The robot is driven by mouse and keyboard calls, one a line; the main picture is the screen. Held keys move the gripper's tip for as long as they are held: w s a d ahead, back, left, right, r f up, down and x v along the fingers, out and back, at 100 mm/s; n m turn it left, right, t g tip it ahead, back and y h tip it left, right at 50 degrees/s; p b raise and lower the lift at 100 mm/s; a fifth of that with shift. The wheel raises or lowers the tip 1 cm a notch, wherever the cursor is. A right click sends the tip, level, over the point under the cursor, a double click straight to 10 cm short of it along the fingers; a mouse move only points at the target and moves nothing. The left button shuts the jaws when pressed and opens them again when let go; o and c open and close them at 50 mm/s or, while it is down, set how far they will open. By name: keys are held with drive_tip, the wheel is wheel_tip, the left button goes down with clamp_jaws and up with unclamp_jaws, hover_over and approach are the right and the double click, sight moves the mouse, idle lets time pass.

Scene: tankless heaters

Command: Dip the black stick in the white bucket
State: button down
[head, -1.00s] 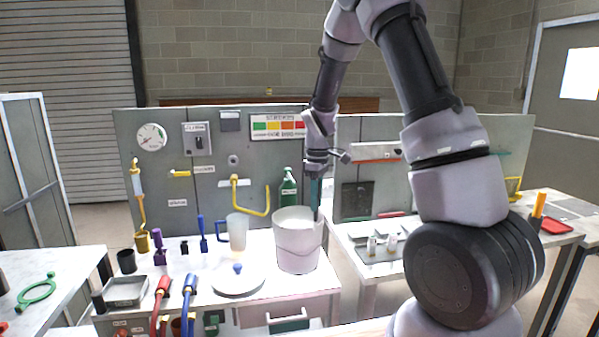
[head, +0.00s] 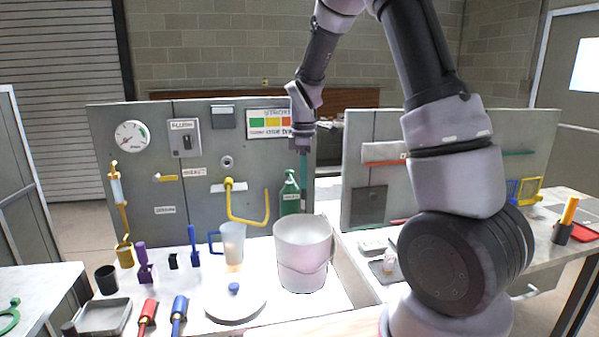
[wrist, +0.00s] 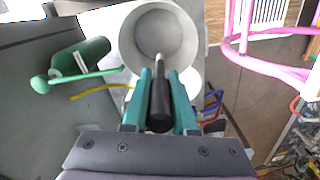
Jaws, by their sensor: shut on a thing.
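The white bucket (head: 302,262) stands upright on the light workbench, with its open top facing up. It also shows in the wrist view (wrist: 137,40), where I look down into its mouth. My gripper (head: 304,190) points down behind and above the bucket's rim in the head view. In the wrist view its teal fingers (wrist: 160,92) are shut on the black stick (wrist: 160,105). The stick's pale tip lies over the bucket's opening in that view. I cannot tell how far the tip is from the bucket's inside. The stick is hard to make out in the head view.
A green bottle (head: 290,195) stands close behind the bucket. A clear jug (head: 232,243) and a white round lid with a blue knob (head: 234,305) are to its left. A yellow bent pipe (head: 250,221) sticks out from the grey panel. A gap separates the right bench.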

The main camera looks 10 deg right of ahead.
drive_tip(key=shift+w+f, duration=0.25)
drive_tip(key=shift+w, duration=0.05)
wheel_tip(320, 180, down, 16)
drive_tip(key=shift+r, duration=0.25)
idle(0.8)
idle(1.0)
drive_tip(key=shift+r, duration=7)
drive_tip(key=shift+s, duration=0.1)
